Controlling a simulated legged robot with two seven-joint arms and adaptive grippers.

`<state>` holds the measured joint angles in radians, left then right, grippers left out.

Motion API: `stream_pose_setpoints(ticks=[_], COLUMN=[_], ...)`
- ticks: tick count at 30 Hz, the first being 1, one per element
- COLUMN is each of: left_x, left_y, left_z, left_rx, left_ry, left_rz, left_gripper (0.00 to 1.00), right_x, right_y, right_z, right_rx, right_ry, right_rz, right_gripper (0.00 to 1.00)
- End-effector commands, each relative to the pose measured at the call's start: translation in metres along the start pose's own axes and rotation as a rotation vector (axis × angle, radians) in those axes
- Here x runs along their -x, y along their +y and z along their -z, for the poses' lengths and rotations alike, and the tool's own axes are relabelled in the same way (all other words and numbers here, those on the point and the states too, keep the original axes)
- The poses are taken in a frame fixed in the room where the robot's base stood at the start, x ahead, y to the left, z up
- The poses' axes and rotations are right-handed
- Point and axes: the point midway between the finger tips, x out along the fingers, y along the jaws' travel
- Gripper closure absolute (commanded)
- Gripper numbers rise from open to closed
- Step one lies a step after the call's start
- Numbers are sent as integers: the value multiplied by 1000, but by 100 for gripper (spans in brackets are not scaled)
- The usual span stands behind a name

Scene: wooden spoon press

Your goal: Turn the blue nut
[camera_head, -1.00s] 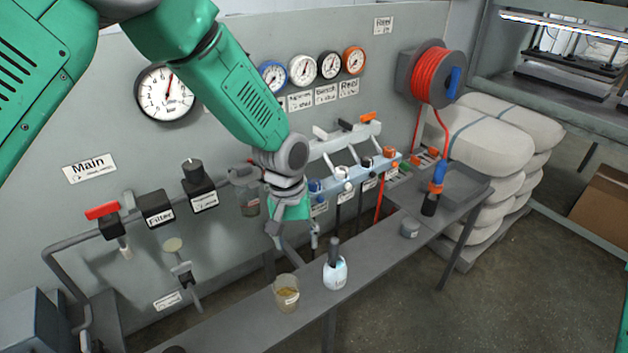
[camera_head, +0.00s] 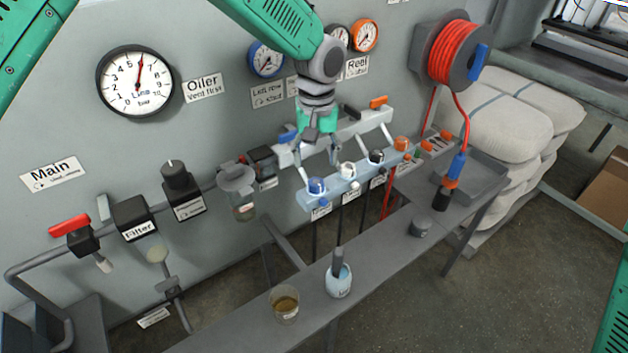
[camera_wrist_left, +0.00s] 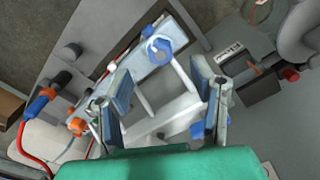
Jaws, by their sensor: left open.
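The blue nut (camera_head: 316,186) sits at the left end of the light-blue manifold bar, with white, black and orange nuts along the bar to its right. In the left wrist view the blue nut (camera_wrist_left: 158,47) shows beyond the fingertips, roughly between them. My left gripper (camera_head: 320,160) points down just above the blue nut, open and empty. In the left wrist view its two blue-padded fingers (camera_wrist_left: 160,78) stand wide apart, with no clear contact with the nut. My right gripper is out of view.
A pale upper rail with coloured levers (camera_head: 350,128) runs behind the manifold. An oiler bowl (camera_head: 238,180) hangs to the left. On the bench below stand a cup of amber liquid (camera_head: 285,305) and a pale blue jar (camera_head: 338,282). A red hose reel (camera_head: 452,52) is at right.

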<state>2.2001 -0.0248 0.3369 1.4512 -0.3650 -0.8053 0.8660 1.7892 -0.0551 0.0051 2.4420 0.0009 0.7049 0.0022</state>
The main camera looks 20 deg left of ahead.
Motion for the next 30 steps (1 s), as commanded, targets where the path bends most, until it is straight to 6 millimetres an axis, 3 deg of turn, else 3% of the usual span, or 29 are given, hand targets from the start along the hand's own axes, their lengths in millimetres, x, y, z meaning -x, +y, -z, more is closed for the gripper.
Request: stream_pose_setpoints(ticks=[6, 12, 25, 29, 30], left_x=[-48, -75, -84, -84, -84], left_y=[-4, -8, -2, -2, -2], left_z=[1, 2, 0, 0, 0], left_rx=[0, 0, -1, -1, -1], left_ry=[-5, -3, 0, 0, 0], left_rz=[-2, -6, -2, -2, -3], left_gripper=[50, 50, 50, 95, 99], right_x=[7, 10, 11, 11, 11], right_y=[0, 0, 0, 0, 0], right_z=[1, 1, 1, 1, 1], right_rx=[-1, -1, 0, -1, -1], right_ry=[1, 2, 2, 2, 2], right_rz=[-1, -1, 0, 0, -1], right_gripper=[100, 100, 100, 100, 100])
